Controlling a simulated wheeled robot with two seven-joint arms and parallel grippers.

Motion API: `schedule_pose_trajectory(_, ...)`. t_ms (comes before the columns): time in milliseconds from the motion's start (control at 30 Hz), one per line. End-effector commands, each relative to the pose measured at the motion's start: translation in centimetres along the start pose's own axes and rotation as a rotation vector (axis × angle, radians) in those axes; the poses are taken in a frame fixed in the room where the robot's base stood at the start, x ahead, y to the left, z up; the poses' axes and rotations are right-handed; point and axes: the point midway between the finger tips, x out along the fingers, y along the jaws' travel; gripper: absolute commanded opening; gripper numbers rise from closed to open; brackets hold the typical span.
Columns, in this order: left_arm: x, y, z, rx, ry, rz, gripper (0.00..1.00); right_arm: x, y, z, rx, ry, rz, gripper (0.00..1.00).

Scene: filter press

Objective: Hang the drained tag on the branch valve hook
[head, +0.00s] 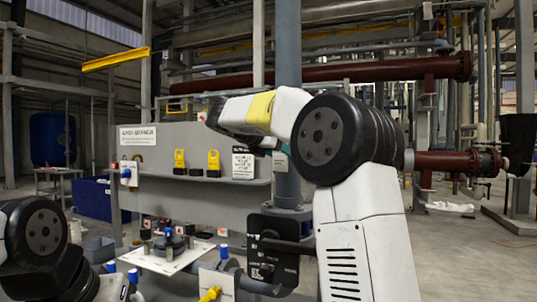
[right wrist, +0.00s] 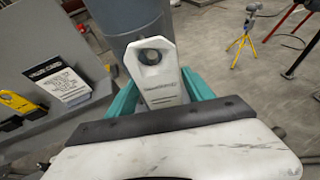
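A white tag (right wrist: 158,75) with a round hole near its top and a line of small dark print stands between the teal fingers of my right gripper (right wrist: 160,92). The gripper is shut on it; the print is too small to read. In the head view my right gripper (head: 277,158) is mostly hidden behind its own wrist, in front of the grey vertical pipe (head: 288,60). Below it, a black plate (head: 268,268) with a lever sits by the pipe. I cannot make out the branch valve hook. Only links of my left arm show, at lower left.
Two yellow tags (head: 180,160) (head: 213,162) and a white printed card (head: 243,164) stand on the grey panel's ledge (head: 200,180). A yellow handle (head: 211,294) and blue-capped fittings are low in front. A yellow tripod (right wrist: 241,45) stands on open floor.

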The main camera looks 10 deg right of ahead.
Motion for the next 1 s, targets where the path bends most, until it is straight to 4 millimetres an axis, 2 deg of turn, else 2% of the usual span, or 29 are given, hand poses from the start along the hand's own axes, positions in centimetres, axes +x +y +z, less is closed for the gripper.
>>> schedule_pose_trajectory(400,0.0,0.0,0.0,0.000,0.000,0.000,0.00,-0.4,0.0,0.0,0.000,0.000,0.001,0.75)
schedule_pose_trajectory(467,0.0,0.0,0.0,0.000,0.000,0.000,0.00,-1.0,0.0,0.0,0.000,0.000,0.001,0.75)
schedule_pose_trajectory(800,0.0,0.0,0.0,0.000,0.000,0.000,0.00,-6.5,0.1,0.0,0.000,-0.001,0.004,0.75)
schedule_pose_trajectory(1000,0.0,0.0,0.0,0.000,0.000,0.000,0.00,-7.8,0.0,0.0,0.001,0.000,0.001,0.75)
